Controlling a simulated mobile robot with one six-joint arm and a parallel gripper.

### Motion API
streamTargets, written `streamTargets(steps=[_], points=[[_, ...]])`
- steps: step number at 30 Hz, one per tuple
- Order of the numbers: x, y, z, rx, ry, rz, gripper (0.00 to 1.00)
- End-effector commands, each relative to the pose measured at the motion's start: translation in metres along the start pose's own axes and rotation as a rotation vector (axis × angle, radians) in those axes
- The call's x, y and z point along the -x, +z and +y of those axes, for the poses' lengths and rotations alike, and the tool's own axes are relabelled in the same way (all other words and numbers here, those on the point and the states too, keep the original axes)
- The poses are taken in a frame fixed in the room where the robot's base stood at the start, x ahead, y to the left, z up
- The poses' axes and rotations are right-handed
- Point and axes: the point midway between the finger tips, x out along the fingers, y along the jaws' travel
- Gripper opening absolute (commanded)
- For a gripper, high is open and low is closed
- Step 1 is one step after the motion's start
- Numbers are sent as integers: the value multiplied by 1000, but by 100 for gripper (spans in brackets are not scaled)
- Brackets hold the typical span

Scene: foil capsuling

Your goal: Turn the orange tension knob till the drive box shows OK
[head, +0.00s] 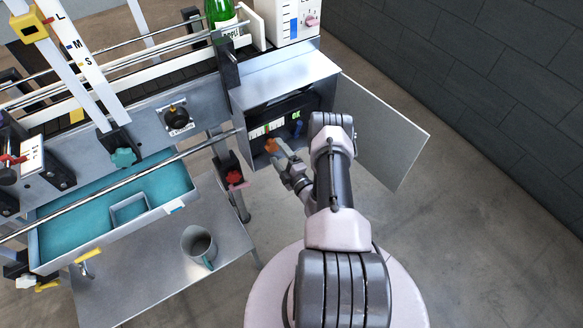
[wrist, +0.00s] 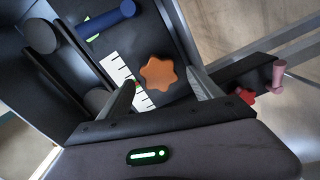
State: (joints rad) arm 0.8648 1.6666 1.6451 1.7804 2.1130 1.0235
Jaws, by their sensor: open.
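The orange tension knob (wrist: 159,73) is a lobed knob inside the open drive box (head: 287,82). It also shows in the head view (head: 271,146). My gripper (wrist: 160,92) is open, with one finger on each side of the knob and the knob a little beyond the tips. I cannot tell whether either finger touches it. A white scale (wrist: 125,82) with black marks lies beside the knob, partly hidden by a finger. In the head view a small green display in the box reads OK (head: 296,114).
The box door (head: 385,135) stands open to the right of my arm. A blue handle (wrist: 113,20) and dark rollers (wrist: 41,37) are near the knob in the wrist view. A red knob (head: 235,178) sits left of the box. A mug (head: 199,245) stands on the lower table.

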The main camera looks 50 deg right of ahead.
Motion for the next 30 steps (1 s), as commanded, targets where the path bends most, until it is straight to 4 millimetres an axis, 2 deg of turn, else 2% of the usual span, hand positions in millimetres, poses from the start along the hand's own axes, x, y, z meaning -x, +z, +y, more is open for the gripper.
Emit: streamTargets(steps=[12, 15, 20, 30], points=[[118, 0, 4, -5, 0, -9, 74], [137, 1, 3, -3, 0, -7, 74], [150, 0, 1, -2, 0, -3, 74], [150, 0, 0, -1, 0, -1, 74]])
